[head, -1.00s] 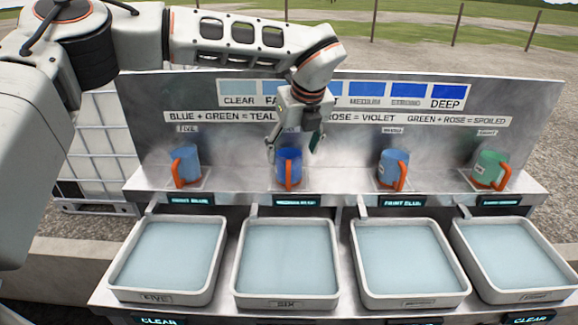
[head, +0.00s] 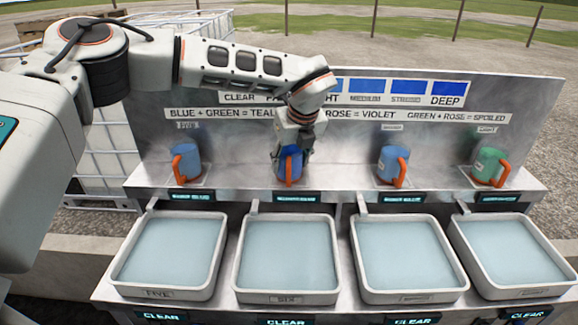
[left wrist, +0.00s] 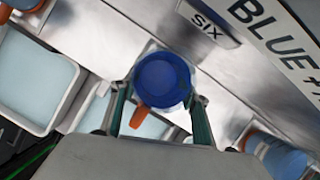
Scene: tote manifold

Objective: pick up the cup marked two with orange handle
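A dark blue cup (head: 289,165) with an orange handle stands on the shelf, second from the left. I cannot read a number on it. The left wrist view looks onto its top (left wrist: 162,82), with the orange handle (left wrist: 139,117) pointing down-left. My left gripper (head: 290,152) is lowered over this cup. In the left wrist view its two green-sided fingers (left wrist: 160,112) stand on either side of the cup, spread, with no clear grip visible. My right gripper is not in view.
Lighter blue cups stand to the left (head: 188,163) and right (head: 393,166), with a green cup (head: 489,166) at far right, all orange-handled. A panel (head: 150,120) rises behind. Several liquid-filled trays (head: 286,298) stand in front, below the shelf.

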